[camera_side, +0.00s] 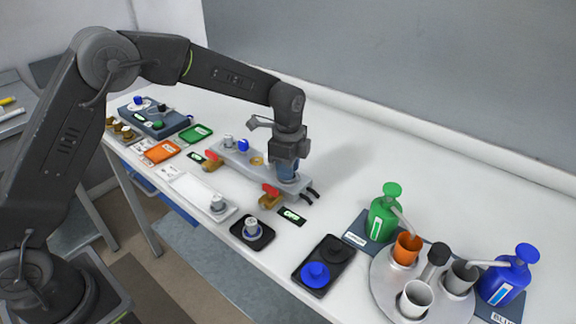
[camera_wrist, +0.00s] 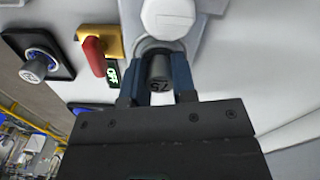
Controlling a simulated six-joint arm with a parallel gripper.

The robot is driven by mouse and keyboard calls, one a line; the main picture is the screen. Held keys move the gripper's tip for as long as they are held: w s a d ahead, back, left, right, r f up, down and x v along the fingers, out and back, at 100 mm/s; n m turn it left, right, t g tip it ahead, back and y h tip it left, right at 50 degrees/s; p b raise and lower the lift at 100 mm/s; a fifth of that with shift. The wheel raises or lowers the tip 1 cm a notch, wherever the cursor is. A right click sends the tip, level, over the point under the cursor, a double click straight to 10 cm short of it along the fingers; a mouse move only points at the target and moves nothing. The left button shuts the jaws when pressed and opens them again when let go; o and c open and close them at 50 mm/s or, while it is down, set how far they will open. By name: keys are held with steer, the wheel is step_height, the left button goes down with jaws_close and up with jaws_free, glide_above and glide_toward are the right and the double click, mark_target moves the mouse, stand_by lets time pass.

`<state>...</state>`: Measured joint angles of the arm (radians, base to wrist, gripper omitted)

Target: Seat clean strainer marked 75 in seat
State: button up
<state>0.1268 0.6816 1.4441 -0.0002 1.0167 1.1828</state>
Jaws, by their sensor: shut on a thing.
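My gripper (camera_side: 287,174) is over the right end of a long grey fixture (camera_side: 232,160) in the side view. In the wrist view its two blue fingers (camera_wrist: 160,68) are shut on a dark grey strainer (camera_wrist: 160,72) with the number 75 on it, upside down in the picture. A grey rounded end of the fixture (camera_wrist: 150,44) is right at the strainer's far side. I cannot tell whether the strainer is in the seat or just above it; the fingers hide this in the side view.
A red-handled brass valve (camera_side: 270,195) and a green-lit OFF display (camera_side: 292,215) are beside the gripper. A black tray with a grey knobbed piece (camera_side: 252,229) is in front. Green (camera_side: 384,215) and blue (camera_side: 507,278) bottles and a round tray of cups (camera_side: 385,283) stand right.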

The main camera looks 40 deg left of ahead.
steer(key=shift+f, duration=0.1)
stand_by(0.3)
steer(key=o, duration=1)
steer(key=o, duration=0.3)
steer(key=shift+o, duration=0.2)
steer(key=shift+r, duration=3.8)
steer(key=shift+r, duration=0.1)
